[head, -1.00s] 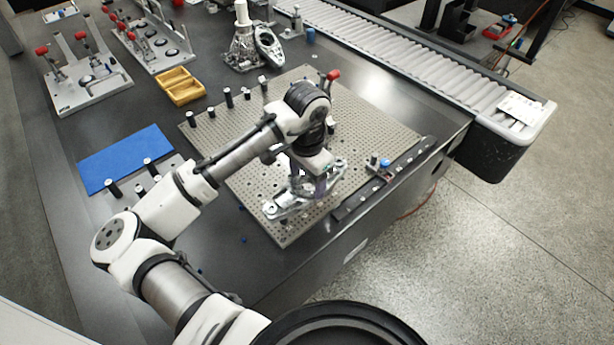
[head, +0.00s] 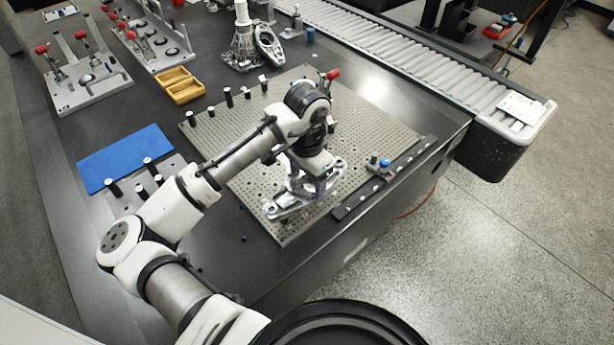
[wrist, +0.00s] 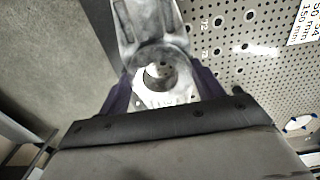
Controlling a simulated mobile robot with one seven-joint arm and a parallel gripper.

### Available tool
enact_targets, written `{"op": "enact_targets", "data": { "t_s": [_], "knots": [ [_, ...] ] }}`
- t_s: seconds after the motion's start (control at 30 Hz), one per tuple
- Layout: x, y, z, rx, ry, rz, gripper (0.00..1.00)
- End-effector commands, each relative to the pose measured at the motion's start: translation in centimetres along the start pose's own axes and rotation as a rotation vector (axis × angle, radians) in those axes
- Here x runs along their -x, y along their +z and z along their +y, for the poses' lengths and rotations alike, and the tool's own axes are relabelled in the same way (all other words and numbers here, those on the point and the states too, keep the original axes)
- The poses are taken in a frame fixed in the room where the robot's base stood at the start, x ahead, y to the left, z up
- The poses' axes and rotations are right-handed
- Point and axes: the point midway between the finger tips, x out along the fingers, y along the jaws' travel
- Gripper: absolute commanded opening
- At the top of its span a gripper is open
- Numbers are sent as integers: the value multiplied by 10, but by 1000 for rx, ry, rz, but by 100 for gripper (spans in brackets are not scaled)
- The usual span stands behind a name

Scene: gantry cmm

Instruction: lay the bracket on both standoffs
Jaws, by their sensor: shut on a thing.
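The bracket (head: 287,206) is a grey metal piece with an elongated body and a round opening. My gripper (head: 318,186) is shut on it near the front of the perforated plate (head: 235,150). In the wrist view the two dark purple fingers of my gripper (wrist: 163,92) sit on either side of the ring of the bracket (wrist: 155,52). I cannot tell how high the bracket is above the plate. Several black posts with light tops, such as one standoff (head: 228,97), stand along the plate's back left edge. No standoff shows under the bracket; my gripper and the bracket hide that area.
A dark rail (head: 350,210) with a blue knob (head: 385,162) lies along the plate's right edge. A red-topped clamp (head: 333,75) stands behind my wrist. A blue mat (head: 125,157), a yellow tray (head: 181,88) and clamp fixtures (head: 90,85) are to the left. A roller conveyor (head: 420,70) runs behind.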

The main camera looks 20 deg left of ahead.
Motion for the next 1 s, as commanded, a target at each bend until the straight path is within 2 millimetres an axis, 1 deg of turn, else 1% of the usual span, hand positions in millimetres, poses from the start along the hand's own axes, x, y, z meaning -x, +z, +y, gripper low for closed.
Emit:
{"op": "enact_targets", "data": {
  "t_s": [0.3, 0.47, 0.5, 0.6, 0.67, 0.9, 1.0],
  "knots": [
    [-6, 0, 0, 1, 0, 1, 26],
    [-5, 0, 0, 1, -1, 1, 26],
    [-5, 0, 0, 1, -1, 1, 71],
    [-6, 0, 0, 1, -1, 1, 84],
    [-6, 0, 0, 0, -1, 1, 92],
    [-6, 0, 0, 0, 1, -1, 92],
    [-3, 0, 0, 0, 0, 0, 92]
  ]
}}
